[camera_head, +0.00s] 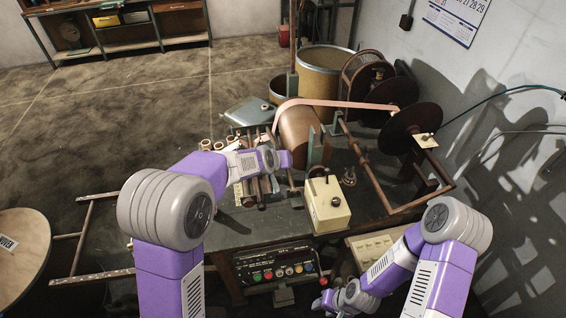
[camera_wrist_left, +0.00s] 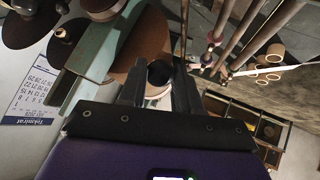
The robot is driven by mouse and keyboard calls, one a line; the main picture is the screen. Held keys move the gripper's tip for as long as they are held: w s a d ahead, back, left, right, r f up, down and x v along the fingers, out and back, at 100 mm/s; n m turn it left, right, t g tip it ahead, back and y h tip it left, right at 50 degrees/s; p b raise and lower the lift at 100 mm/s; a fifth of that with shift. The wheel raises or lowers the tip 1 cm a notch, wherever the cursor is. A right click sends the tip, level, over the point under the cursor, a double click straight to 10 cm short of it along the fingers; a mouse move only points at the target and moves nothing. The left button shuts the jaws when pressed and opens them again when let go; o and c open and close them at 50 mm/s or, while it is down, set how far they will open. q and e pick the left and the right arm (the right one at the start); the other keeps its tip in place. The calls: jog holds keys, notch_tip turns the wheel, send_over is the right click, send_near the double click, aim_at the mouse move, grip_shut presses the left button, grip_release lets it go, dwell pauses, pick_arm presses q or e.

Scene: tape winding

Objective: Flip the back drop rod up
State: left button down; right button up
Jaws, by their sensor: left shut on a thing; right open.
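My left gripper (camera_head: 287,158) reaches in from the left over the winding machine, beside the brown roller (camera_head: 296,127). In the left wrist view its two dark fingers (camera_wrist_left: 159,88) are closed around a dark round-ended part (camera_wrist_left: 160,72). I cannot tell for sure whether this is the back drop rod, since most of it is hidden by the fingers. Several slim rods (camera_wrist_left: 232,38) with reddish ends lie to the right in that view, apart from the fingers. My right gripper (camera_head: 335,300) is open, low at the front near the control panel.
A cream box (camera_head: 327,208) with a dark knob stands right of my left gripper. A green bracket (camera_head: 316,148) and large brown discs (camera_head: 412,128) stand behind. A control panel (camera_head: 278,268) with coloured buttons is at the front. Cardboard cores (camera_head: 207,145) lie left of the roller.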

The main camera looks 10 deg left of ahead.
pick_arm(q)
jog(key=r+p, duration=0.1)
jog(key=w+r+p, duration=0.1)
jog(key=r, duration=0.1)
jog(key=w+r+p, duration=0.1)
jog(key=shift+w+a+r, duration=0.1)
jog(key=shift+a+r, duration=0.2)
jog(key=shift+a, duration=0.05)
jog(key=shift+w+a+r+p, duration=0.25)
jog(key=shift+w+r+p, duration=0.5)
jog(key=shift+r+p, duration=0.2)
